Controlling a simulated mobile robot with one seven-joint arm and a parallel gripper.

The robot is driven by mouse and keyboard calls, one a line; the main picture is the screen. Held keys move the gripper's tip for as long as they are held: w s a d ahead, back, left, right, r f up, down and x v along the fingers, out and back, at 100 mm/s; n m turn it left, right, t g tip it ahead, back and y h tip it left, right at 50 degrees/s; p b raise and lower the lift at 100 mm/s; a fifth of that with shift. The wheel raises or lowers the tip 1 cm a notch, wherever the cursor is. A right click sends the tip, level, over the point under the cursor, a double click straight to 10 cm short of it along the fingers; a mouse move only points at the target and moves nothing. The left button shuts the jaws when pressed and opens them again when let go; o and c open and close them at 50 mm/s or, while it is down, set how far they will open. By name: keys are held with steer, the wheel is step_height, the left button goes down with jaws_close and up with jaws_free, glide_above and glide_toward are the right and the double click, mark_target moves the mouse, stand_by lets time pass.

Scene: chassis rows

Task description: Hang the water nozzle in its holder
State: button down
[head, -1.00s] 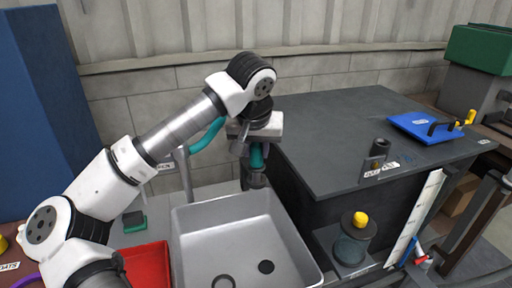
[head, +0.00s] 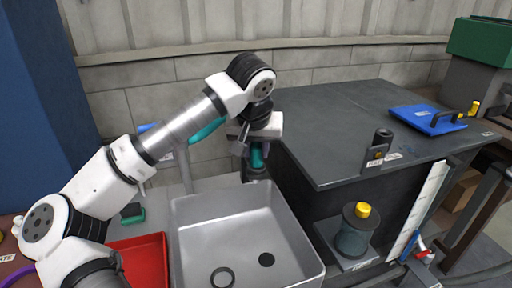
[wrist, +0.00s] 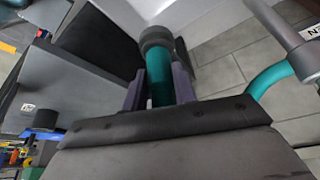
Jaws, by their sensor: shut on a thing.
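My gripper (wrist: 158,90) is shut on the teal water nozzle (wrist: 161,88), one finger on each side of its body. The nozzle's dark round head (wrist: 156,40) sticks out past the fingertips. In the head view, the nozzle (head: 257,156) hangs below my gripper (head: 256,148), above the sink's back edge and left of the counter. The likely holder is a dark upright piece (head: 379,148) with a label at the counter's front edge, well right of the nozzle. A dark cylinder in the wrist view (wrist: 46,118) looks like the same piece.
A teal hose (head: 206,131) runs behind my arm. The grey sink (head: 205,225) lies below, beside a red tray (head: 143,258). The dark counter (head: 320,130) is mostly clear, with a blue board (head: 425,119) on it.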

steer(key=c, duration=1)
jaws_free()
steer(key=shift+c, duration=0.2)
steer(key=shift+f, duration=0.1)
steer(key=v, duration=1.3)
steer(key=shift+s+r, duration=0.15)
steer(key=shift+r, duration=0.25)
